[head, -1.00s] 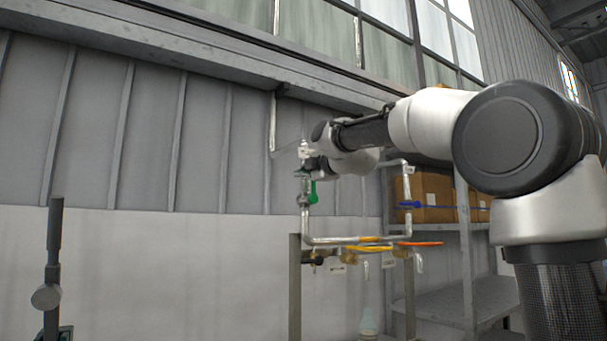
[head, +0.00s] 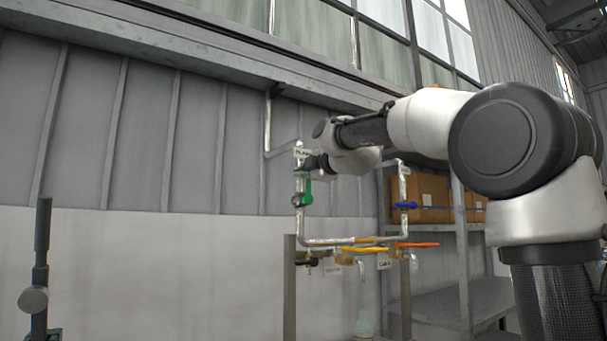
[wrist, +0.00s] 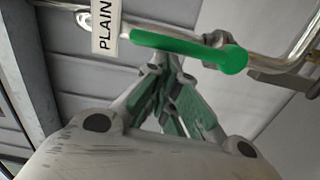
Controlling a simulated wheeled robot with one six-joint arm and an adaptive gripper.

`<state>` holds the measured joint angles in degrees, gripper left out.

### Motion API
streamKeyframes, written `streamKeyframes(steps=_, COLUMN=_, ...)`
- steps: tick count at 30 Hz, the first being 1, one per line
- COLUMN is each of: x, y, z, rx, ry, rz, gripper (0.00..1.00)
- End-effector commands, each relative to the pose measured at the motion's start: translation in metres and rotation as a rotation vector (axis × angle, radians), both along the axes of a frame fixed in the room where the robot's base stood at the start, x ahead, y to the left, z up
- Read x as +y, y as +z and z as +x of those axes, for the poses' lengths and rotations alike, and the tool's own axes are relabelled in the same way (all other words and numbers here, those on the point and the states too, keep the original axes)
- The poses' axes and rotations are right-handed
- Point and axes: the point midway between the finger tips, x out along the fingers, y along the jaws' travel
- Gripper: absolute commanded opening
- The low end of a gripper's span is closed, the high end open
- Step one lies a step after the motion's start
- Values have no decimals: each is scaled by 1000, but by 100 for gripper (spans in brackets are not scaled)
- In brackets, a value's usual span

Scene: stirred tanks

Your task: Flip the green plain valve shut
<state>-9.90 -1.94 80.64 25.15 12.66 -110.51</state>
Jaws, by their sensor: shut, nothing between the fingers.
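The green valve handle (head: 308,192) lies along the vertical left pipe of the frame in the head view, pointing down. It also shows in the wrist view (wrist: 185,47), running roughly in line with its pipe just beyond my fingers. A white label reading PLAIN (wrist: 105,25) sits beside it, and shows small in the head view (head: 301,153). My gripper (head: 312,164) is at the upper end of the handle. In the wrist view my gripper (wrist: 165,68) is shut and empty, its fingertips close to the handle; whether they touch it I cannot tell.
A blue handle (head: 405,205) is on the right pipe. Yellow (head: 365,249) and orange (head: 417,245) handles sit on the lower pipe. A shelf (head: 450,303) with cardboard boxes (head: 432,190) stands behind on the right. A dark post (head: 41,250) stands at far left.

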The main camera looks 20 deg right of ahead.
Motion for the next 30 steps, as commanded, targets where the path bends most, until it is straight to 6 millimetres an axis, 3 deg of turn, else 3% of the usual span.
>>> streamKeyframes(steps=13, x=-12, y=4, z=4, rx=44, ry=-2, rz=134, gripper=0)
streamKeyframes(steps=30, x=-55, y=3, z=18, rx=204, ry=-3, rz=631, gripper=0)
